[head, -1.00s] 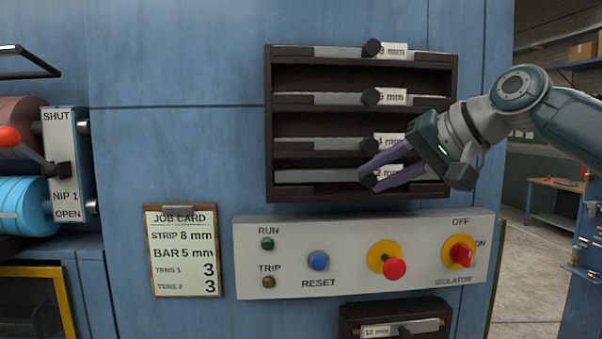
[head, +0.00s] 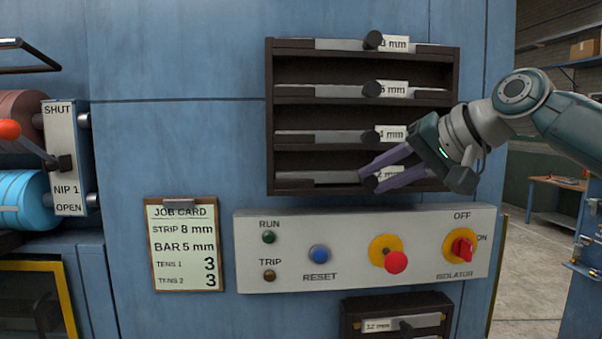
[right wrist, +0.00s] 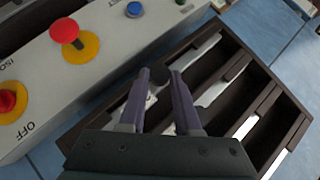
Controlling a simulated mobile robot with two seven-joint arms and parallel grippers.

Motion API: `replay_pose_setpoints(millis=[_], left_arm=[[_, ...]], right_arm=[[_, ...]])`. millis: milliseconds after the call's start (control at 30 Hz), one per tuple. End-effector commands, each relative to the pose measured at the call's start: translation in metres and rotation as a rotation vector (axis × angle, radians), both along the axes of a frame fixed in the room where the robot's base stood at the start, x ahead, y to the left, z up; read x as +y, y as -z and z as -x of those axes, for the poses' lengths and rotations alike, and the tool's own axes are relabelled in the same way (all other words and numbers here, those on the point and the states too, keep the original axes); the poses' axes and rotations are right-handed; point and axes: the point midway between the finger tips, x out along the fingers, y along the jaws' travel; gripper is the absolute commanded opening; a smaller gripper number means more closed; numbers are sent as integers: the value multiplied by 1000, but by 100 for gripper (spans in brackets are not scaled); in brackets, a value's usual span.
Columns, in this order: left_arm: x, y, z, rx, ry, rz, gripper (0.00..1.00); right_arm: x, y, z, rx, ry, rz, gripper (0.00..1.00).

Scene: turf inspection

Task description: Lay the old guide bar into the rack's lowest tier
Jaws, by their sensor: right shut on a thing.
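The dark rack (head: 270,120) hangs on the blue wall in the head view, with several tiers. The old guide bar (head: 315,179) is a pale flat bar lying level along the lowest tier, at or very near its floor. Its right part is hidden behind my fingers, and its label is partly covered, showing "2 mm". My right gripper (head: 369,178) is shut on the bar's dark knob, which shows between the purple fingers in the right wrist view (right wrist: 157,76). Whether the bar fully rests on the tier I cannot tell. My left gripper is out of view.
The upper tiers hold other bars with knobs, such as the 4 mm bar (head: 320,137). Just below the rack is a control panel (head: 350,275) with a red stop button (head: 396,262) and an isolator (head: 462,246). A smaller holder (head: 350,308) with a 12 mm bar sits lower.

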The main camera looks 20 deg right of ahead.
Motion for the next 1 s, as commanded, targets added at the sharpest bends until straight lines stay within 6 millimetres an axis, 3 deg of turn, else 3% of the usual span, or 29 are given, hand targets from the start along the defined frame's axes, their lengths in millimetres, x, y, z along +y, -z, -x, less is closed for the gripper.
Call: replay_pose_setpoints(millis=[267,300,600,1000], left_arm=[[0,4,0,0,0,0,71],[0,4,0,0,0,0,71],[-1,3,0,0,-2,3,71],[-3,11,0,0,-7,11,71]], right_arm=[[0,5,0,-3,0,-1,0],[0,5,0,-3,0,-1,33],[0,5,0,-1,0,0,66],[-4,5,7,0,1,1,66]])
